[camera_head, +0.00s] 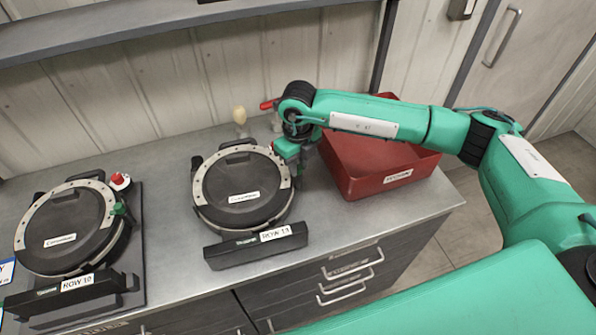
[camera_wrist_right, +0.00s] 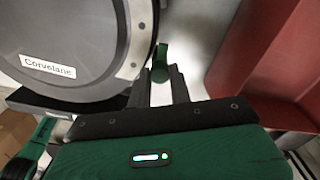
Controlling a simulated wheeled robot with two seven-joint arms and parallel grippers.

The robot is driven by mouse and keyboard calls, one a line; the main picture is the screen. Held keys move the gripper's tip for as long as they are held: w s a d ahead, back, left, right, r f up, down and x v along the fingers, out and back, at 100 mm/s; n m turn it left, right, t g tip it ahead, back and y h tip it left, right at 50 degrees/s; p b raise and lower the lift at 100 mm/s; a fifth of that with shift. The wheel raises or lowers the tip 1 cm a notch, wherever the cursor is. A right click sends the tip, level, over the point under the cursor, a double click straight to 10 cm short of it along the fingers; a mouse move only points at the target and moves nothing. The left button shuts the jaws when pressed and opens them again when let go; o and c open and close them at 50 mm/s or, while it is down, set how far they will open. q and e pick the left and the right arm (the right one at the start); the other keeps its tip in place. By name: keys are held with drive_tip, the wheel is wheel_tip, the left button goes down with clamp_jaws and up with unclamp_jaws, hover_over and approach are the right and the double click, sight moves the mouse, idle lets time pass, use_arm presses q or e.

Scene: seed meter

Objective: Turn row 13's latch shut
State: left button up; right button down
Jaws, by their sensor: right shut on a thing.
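The row 13 seed meter (camera_head: 236,205) is a round dark unit with a pale rim on the counter, its lid lying flat. Its "ROW 13" label (camera_head: 276,234) is on the black front bar. The meter's rim also shows in the right wrist view (camera_wrist_right: 122,74). A green latch (camera_wrist_right: 160,64) sits at the rim's right side. My right gripper (camera_head: 297,162) is at that side, and its fingers (camera_wrist_right: 161,88) are shut on the latch. In the head view the gripper mostly hides the latch. My left gripper is out of view.
The row 10 meter (camera_head: 66,232) stands at left, with its own green latch (camera_head: 119,208) and a red knob (camera_head: 120,181). A red bin (camera_head: 366,186) stands close right of my gripper. Behind is a pale knob (camera_head: 239,115). Bare counter lies between the meters (camera_head: 167,235).

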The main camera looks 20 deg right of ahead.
use_arm(q)
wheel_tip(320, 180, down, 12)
drive_tip(key=b, duration=1.1)
use_arm(e)
drive_tip(key=n, duration=0.7)
drive_tip(key=shift+w+f, duration=0.1)
drive_tip(key=shift+f, duration=0.2)
drive_tip(key=n+b, duration=0.5)
drive_tip(key=b, duration=0.1)
drive_tip(key=shift+r, duration=0.2)
drive_tip(key=shift+r+n+b, duration=0.1)
drive_tip(key=shift+n+b, duration=0.85)
drive_tip(key=shift+n, duration=0.25)
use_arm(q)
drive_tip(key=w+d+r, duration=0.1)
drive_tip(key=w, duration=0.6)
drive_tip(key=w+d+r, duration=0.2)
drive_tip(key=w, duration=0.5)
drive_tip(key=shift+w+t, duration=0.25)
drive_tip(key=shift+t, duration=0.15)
use_arm(e)
drive_tip(key=shift+r, duration=0.1)
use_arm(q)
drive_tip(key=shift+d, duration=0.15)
use_arm(e)
drive_tip(key=c, duration=1.3)
unclamp_jaws()
drive_tip(key=shift+o, duration=0.2)
